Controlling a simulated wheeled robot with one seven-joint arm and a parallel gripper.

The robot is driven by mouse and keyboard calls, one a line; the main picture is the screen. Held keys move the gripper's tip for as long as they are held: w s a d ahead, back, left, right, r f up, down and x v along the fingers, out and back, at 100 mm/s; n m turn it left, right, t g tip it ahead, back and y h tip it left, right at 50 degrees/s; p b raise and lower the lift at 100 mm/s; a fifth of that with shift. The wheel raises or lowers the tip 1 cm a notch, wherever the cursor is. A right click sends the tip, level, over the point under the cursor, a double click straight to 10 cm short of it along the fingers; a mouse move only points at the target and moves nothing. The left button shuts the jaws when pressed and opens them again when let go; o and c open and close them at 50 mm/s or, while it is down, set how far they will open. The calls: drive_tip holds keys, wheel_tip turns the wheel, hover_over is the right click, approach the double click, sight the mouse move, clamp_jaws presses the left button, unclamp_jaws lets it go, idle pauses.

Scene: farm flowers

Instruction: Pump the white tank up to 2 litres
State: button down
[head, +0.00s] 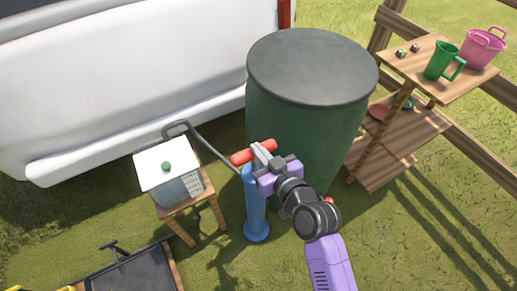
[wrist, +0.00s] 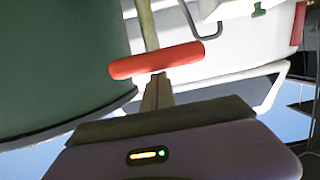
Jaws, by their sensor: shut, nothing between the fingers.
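The white tank (head: 158,178) stands on a small wooden stool at the left, with a green knob on its white top. Scale lines show on its grey side, but they are too small to read, and I cannot tell the level. The blue pump (head: 257,205) stands upright on the grass right of the tank. Its red handle (head: 240,158) lies crosswise on top and also shows in the wrist view (wrist: 155,60). My gripper (head: 260,152) is shut and empty, its fingertips (wrist: 157,80) right at the middle of the handle; I cannot tell whether they touch it.
A dark hose (head: 208,148) runs between tank and pump. A large green barrel (head: 300,125) stands close behind the pump. A white vehicle (head: 140,80) is at the back left. A wooden shelf (head: 440,75) with a green jug (head: 440,60) and pink bucket (head: 482,50) is at the right.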

wheel_tip(320, 180, down, 8)
drive_tip(key=b, duration=0.5)
drive_tip(key=shift+s+b, duration=0.1)
drive_tip(key=shift+b, duration=0.25)
drive_tip(key=s+d+r+p, duration=0.3)
drive_tip(key=s+d+r, duration=0.2)
drive_tip(key=s+r, duration=0.2)
drive_tip(key=shift+s+d+r+p, duration=0.2)
drive_tip(key=shift+s+p, duration=0.1)
drive_tip(key=shift+s, duration=0.15)
idle(1.0)
wheel_tip(320, 180, up, 9)
drive_tip(key=p, duration=0.7)
drive_tip(key=shift+d, duration=0.25)
